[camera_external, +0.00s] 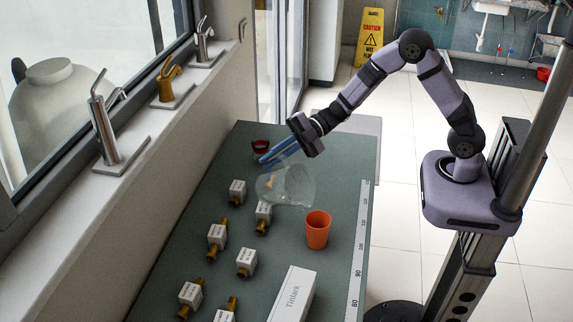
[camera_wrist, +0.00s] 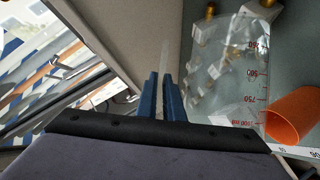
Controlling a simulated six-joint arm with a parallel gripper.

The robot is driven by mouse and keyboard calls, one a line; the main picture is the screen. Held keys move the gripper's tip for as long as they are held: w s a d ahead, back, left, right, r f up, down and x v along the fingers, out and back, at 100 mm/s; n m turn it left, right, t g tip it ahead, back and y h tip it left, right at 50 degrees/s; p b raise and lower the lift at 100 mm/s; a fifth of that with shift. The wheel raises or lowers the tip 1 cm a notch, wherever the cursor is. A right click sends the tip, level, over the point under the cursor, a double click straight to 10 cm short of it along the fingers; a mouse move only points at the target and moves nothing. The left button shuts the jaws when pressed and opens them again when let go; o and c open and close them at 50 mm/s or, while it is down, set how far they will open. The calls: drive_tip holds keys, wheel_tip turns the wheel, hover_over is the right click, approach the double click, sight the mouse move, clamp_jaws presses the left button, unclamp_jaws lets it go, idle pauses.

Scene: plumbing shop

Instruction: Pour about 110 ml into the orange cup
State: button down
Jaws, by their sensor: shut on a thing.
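The orange cup (camera_external: 318,231) stands upright on the green bench, and it also shows at the right of the wrist view (camera_wrist: 293,116). My gripper (camera_external: 264,159) has blue fingers, which also show in the wrist view (camera_wrist: 160,80). It is shut on a clear graduated beaker (camera_external: 288,186), which is held tilted above the bench, to the left of and behind the cup. Red marks, including 500, 750 and 1000 ml, show on the beaker in the wrist view (camera_wrist: 232,75). The 1000 ml end is towards the cup. I cannot make out a liquid level or a stream.
A red-rimmed dark item (camera_external: 260,146) lies at the back.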

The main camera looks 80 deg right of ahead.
drive_tip(key=shift+w+d+p, duration=0.1)
drive_tip(key=shift+w+p, duration=0.1)
drive_tip(key=shift+p, duration=0.1)
drive_tip(key=shift+w+m+p, duration=0.15)
drive_tip(key=shift+m+p, duration=0.15)
drive_tip(key=shift+p, duration=0.1)
idle(1.6)
drive_tip(key=shift+w+d+f+m+g+p, duration=0.1)
drive_tip(key=shift+w+d+m+g+p, duration=0.25)
drive_tip(key=shift+p, duration=0.75)
drive_tip(key=p, duration=0.1)
drive_tip(key=w+m+g+p, duration=0.1)
drive_tip(key=shift+w+d+f+y+p, duration=0.2)
drive_tip(key=shift+f+y+p, duration=0.1)
drive_tip(key=shift+f, duration=0.1)
drive_tip(key=w+d+f+m+g+y+b, duration=0.1)
drive_tip(key=w+d+f+m+g+b, duration=0.2)
drive_tip(key=w+f+m, duration=0.2)
drive_tip(key=shift+w+f, duration=0.5)
drive_tip(key=shift+f, duration=0.1)
drive_tip(key=shift+g, duration=0.25)
